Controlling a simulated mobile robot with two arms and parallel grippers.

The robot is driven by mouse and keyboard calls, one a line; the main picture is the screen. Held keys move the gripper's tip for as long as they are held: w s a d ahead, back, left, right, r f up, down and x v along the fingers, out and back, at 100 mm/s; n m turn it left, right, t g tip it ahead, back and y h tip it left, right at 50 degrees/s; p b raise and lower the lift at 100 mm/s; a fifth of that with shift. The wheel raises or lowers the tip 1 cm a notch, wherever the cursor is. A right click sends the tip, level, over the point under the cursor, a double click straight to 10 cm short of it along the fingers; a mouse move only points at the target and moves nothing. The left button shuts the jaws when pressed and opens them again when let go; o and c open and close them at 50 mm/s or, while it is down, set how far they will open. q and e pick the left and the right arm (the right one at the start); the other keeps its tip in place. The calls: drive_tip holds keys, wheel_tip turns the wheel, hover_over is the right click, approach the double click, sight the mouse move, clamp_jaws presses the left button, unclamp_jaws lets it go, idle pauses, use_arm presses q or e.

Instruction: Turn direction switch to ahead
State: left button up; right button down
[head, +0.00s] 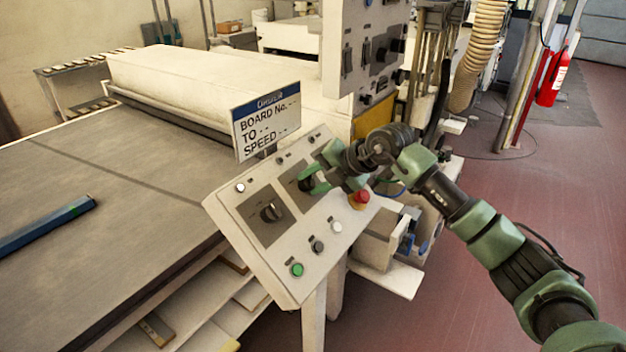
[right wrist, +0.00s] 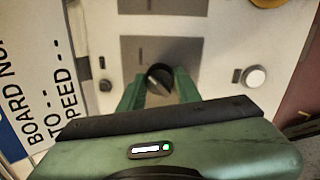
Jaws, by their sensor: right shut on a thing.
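The sloped control panel (head: 290,258) carries two dark rotary switches on grey plates. The left rotary switch (head: 270,213) is uncovered. My right gripper (head: 309,183) is at the other switch, on the upper right plate, and hides most of it in the head view. In the right wrist view this black knob (right wrist: 160,78) lies between the two green fingers (right wrist: 158,92), which are shut on it. No labels are readable, so I cannot tell the switch's set position or which switch is the direction one. My left gripper is in neither view.
A red emergency button (head: 360,197) sits close beside my right gripper. White (head: 337,228), black (head: 317,246) and green (head: 296,270) buttons line the lower edge. A board sign (head: 266,125) stands behind the panel. A blue bar (head: 45,227) lies on the grey table (head: 110,215).

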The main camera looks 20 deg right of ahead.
drive_tip(key=shift+r, duration=0.1)
idle(0.3)
drive_tip(key=c, duration=1)
unclamp_jaws()
drive_tip(key=b+v, duration=0.2)
drive_tip(key=v, duration=0.5)
drive_tip(key=shift+s+d+r, duration=0.25)
